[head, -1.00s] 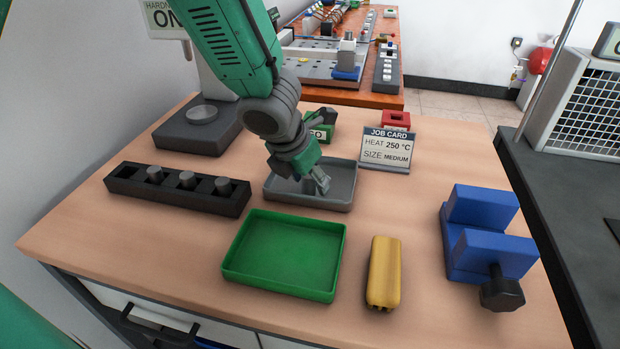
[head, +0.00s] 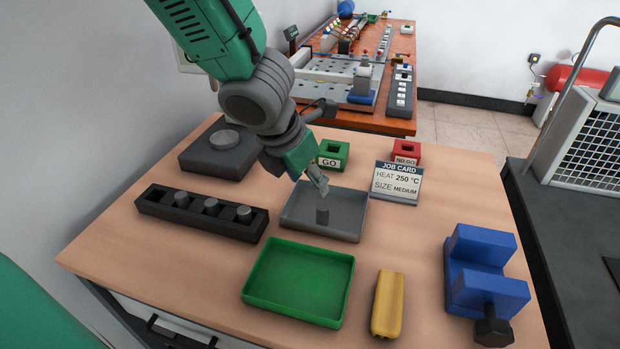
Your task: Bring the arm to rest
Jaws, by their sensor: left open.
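My left gripper (head: 319,187) hangs from the left arm above the grey tray (head: 290,222). It is open and its fingers point down toward the tray. My right gripper is not in the head view.
A black rack (head: 150,208) holds several grey cylinders at left. A green tray (head: 262,300), yellow block (head: 387,303) and blue vise (head: 484,268) stand in front. Behind are the GO block (head: 333,154), NO GO block (head: 406,152), job card (head: 397,181) and a dark tester (head: 195,158).

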